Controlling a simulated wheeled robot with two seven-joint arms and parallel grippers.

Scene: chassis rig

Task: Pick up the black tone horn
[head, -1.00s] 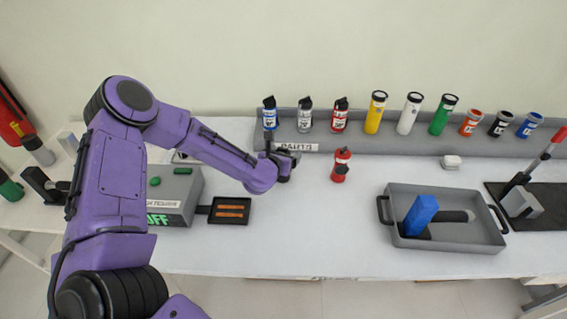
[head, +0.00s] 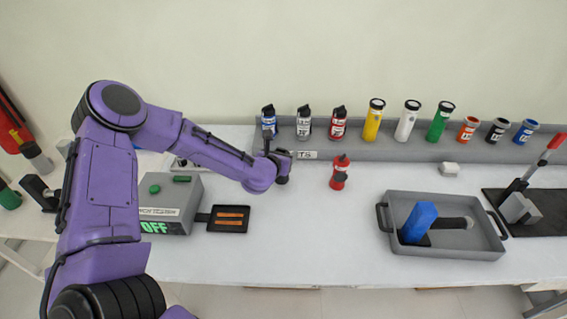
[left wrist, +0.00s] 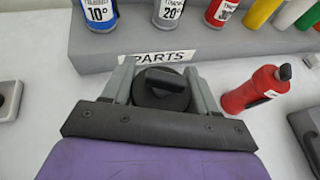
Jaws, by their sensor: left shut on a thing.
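My left gripper (head: 283,165) is in front of the grey parts rack, left of a red bottle-like thing (head: 339,173). In the left wrist view its two grey fingers close on a black round-topped thing (left wrist: 163,88) with a raised black knob. Its lower part is hidden, so I cannot tell just what it is. In the rack's row at right stands a short black open-ended cylinder (head: 497,131), between an orange one (head: 468,130) and a blue one (head: 525,132). It looks like a horn piece and no gripper is near it. My right gripper is out of view.
The grey rack (head: 385,147) also holds several labelled bottles and lights. A grey tray (head: 480,245) with a blue-headed hammer (head: 419,221) is at right. A grey tester box (head: 172,212) reading OFF is at left. The table's middle front is clear.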

